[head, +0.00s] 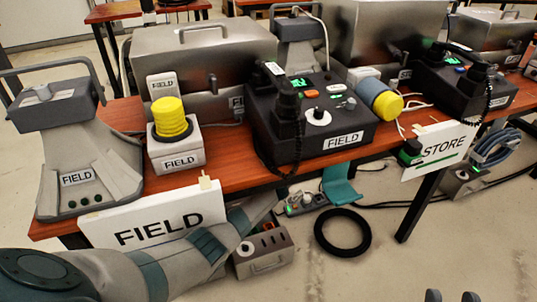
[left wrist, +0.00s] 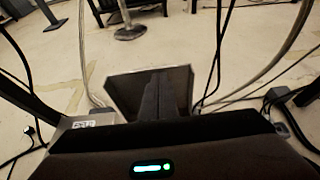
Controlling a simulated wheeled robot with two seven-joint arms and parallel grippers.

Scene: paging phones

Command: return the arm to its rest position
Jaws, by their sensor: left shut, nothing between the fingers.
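My left arm (head: 200,255) comes in from the lower left of the head view and reaches forward beneath the FIELD sign. Its gripper cannot be made out there, at or below the table's front edge. In the left wrist view the left gripper (left wrist: 155,100) shows as dark fingers close together, shut with nothing seen between them, above the floor. My right gripper (head: 451,297) shows only as two dark fingertips at the bottom edge of the head view, apart and empty, well clear of the table.
The wooden table (head: 235,178) holds several FIELD devices, including a black phone console (head: 310,125) and a yellow-topped box (head: 176,145). A FIELD sign (head: 155,220) and a STORE sign (head: 437,148) hang in front. A toolbox (head: 262,253), black ring (head: 342,257) and cables lie below.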

